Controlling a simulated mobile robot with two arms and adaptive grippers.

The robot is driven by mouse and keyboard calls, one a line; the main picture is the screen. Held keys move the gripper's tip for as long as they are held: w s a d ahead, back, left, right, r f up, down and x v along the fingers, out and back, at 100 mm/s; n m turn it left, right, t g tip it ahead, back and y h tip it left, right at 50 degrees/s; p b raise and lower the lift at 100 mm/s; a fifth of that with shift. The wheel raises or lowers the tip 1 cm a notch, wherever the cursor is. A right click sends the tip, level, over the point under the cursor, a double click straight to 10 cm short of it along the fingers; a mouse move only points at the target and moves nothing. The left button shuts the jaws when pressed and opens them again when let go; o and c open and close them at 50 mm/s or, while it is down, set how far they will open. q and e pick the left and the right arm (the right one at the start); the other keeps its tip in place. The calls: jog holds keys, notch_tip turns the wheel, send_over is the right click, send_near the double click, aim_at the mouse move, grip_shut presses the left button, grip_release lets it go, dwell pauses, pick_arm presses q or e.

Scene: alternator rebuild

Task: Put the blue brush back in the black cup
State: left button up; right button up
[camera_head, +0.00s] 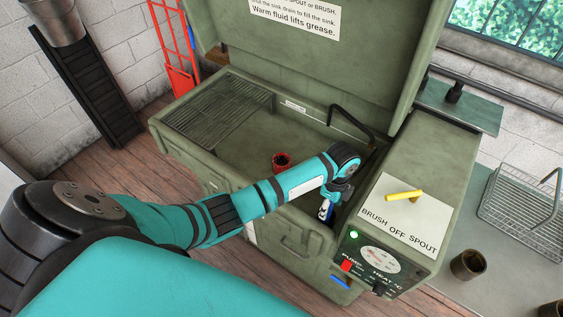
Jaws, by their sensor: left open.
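My left arm reaches over the front wall of the green parts washer. Its gripper (336,194) is open inside the basin near the right end. A small blue and white object (325,209), possibly the blue brush, shows just below the gripper; I cannot tell whether the fingers touch it. A dark round cup (468,265) stands on the grey bench at the right; it looks dark brown, and I cannot tell whether it is the black cup. My right gripper is out of view.
The washer basin (245,145) holds a red cup-like part (283,161), a grate (218,112) and a bent black spout (350,121). The control box (412,180) with a yellow lever (404,196) stands right of the gripper. A wire rack (522,206) sits on the bench. The raised lid (310,55) is behind.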

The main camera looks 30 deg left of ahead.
pick_arm(q)
notch_tip(320, 180, up, 12)
jog(key=shift+f, duration=0.1)
notch_tip(320, 180, up, 10)
jog(key=p, duration=0.5)
dwell(0.6)
dwell(0.3)
